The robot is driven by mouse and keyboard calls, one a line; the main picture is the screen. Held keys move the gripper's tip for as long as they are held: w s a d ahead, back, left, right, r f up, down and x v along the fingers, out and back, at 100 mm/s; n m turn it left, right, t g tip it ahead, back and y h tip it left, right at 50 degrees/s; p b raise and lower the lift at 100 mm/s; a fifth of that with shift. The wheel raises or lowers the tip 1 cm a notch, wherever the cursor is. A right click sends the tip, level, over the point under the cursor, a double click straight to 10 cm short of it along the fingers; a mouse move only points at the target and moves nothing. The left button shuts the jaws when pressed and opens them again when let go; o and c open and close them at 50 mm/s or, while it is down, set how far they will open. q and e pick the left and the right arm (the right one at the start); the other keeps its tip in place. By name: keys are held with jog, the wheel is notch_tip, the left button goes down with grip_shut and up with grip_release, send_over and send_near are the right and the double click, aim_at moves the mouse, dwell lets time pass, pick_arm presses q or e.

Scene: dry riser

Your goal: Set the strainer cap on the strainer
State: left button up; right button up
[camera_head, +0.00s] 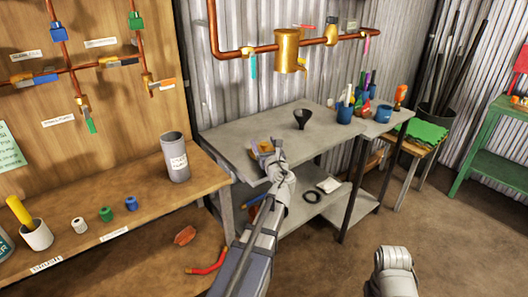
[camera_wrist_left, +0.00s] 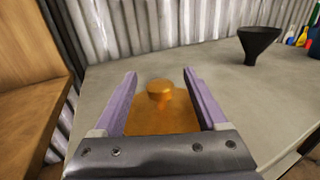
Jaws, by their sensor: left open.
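The strainer cap looks to be the brass-orange piece with a round knob (camera_wrist_left: 160,90) on the grey table. It lies between the spread fingers of my left gripper (camera_wrist_left: 158,85); I cannot tell whether either finger touches it. In the head view my left gripper (camera_head: 264,146) is at the table's left part, pointing away, with the orange piece (camera_head: 265,149) partly hidden by it. The strainer seems to be the large brass body (camera_head: 287,48) on the copper pipe, above and behind the table. My right gripper is not in view.
A black funnel (camera_head: 302,117) stands on the grey table (camera_head: 335,120), right of my left gripper. A grey cylinder (camera_head: 175,160) stands on the wooden bench at left. The corrugated wall (camera_head: 230,75) closes off the back.

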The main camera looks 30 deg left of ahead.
pick_arm(q)
jog(key=shift+c, duration=0.4)
grip_shut()
